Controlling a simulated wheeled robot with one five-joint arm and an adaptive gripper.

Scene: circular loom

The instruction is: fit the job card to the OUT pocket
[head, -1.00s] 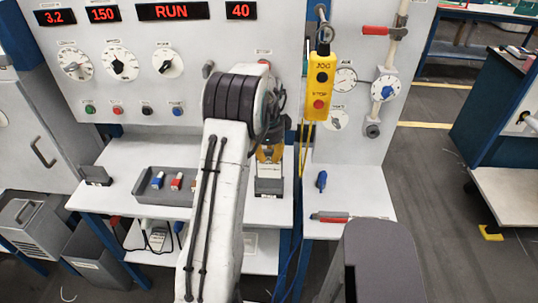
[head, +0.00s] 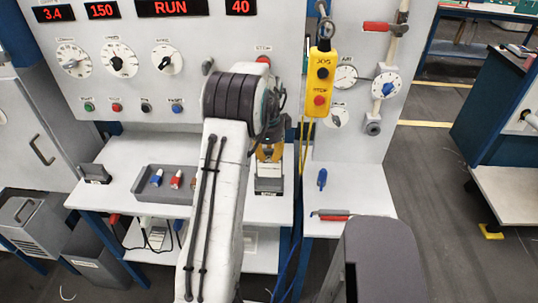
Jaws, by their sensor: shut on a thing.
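My gripper (head: 270,153) points down at the right end of the white bench, partly hidden behind my arm. It is shut on the job card (head: 270,170), a small white card with a dark line of print. The card is upright, directly above or in the dark pocket (head: 268,187); I cannot tell how deep it sits. The pocket's label is too small to read. A second dark pocket (head: 95,174) stands at the bench's left end.
A grey tray (head: 147,190) with blue and red pieces lies left of my arm. A yellow pendant (head: 320,83) hangs just right of my gripper, with cables below it. The panel (head: 200,90) with dials rises behind. A red-handled tool (head: 332,216) lies on the right shelf.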

